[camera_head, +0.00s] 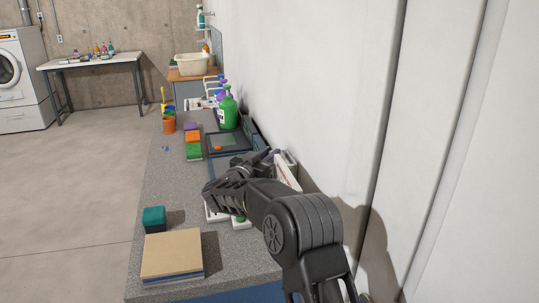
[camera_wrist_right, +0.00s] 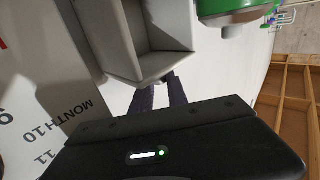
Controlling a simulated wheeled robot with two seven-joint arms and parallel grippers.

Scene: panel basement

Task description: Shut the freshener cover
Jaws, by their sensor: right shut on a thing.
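The freshener is a pale grey-white box with an open hollow in the right wrist view (camera_wrist_right: 118,42). Its cover (camera_wrist_right: 165,62) appears to be the lower edge piece that meets my fingertips; where cover and body join is unclear. In the head view, a white box shape (camera_head: 292,158) by the wall is partly hidden behind my right gripper (camera_head: 272,154). The dark fingers of my right gripper (camera_wrist_right: 158,90) are shut on the cover's edge. My left gripper is not in view.
A white panel printed with months (camera_wrist_right: 70,120) lies close beside the box. A green bottle (camera_head: 228,110) stands farther along the grey counter (camera_head: 168,190). A teal block (camera_head: 153,219) and a tan book (camera_head: 172,254) lie at the near end. The wall borders the counter's right side.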

